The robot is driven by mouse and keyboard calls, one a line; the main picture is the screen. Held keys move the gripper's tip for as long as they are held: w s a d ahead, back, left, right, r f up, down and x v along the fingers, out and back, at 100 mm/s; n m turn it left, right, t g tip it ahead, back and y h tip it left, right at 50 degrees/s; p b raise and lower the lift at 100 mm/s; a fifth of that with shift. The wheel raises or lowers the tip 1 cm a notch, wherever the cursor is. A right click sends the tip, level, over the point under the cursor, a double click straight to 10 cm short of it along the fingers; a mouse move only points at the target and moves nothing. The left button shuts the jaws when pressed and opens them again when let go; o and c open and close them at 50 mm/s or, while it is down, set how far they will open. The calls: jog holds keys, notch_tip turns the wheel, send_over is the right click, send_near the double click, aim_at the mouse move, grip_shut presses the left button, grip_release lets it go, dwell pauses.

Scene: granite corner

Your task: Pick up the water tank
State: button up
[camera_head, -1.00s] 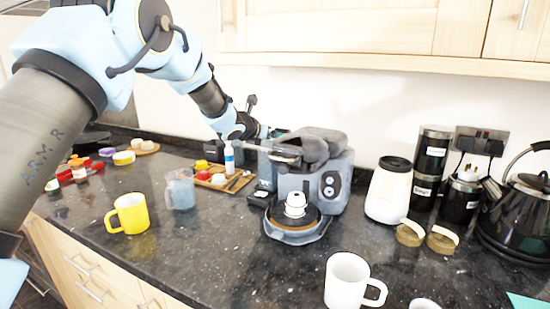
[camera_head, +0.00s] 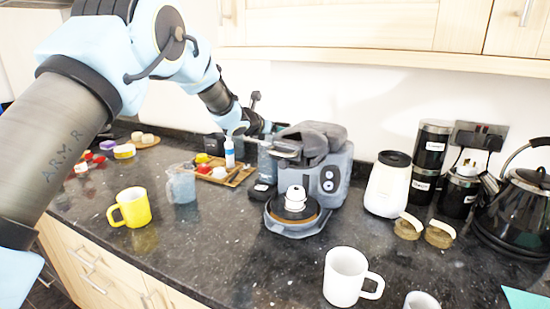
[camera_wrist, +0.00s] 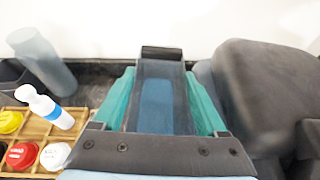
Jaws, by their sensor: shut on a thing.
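The water tank (camera_wrist: 158,98) is a dark, bluish, see-through container with a dark top. In the wrist view it sits between the two teal fingers of my gripper (camera_wrist: 160,108), which is shut on it. In the head view the tank (camera_head: 266,166) shows as a blue-grey piece at the left side of the grey coffee machine (camera_head: 325,185). My gripper (camera_head: 262,140) is above and behind it, partly hidden. I cannot tell whether the tank is apart from the machine.
A wooden tray (camera_head: 238,177) with small pots and a white bottle (camera_head: 229,152) is left of the tank. A grey jug (camera_head: 181,184) and yellow mug (camera_head: 130,207) stand in front. A white mug (camera_head: 347,277) and black kettle (camera_head: 515,210) are at right. The upper cupboard (camera_head: 400,35) overhangs.

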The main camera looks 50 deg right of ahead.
grip_shut()
jog(key=shift+r, duration=0.15)
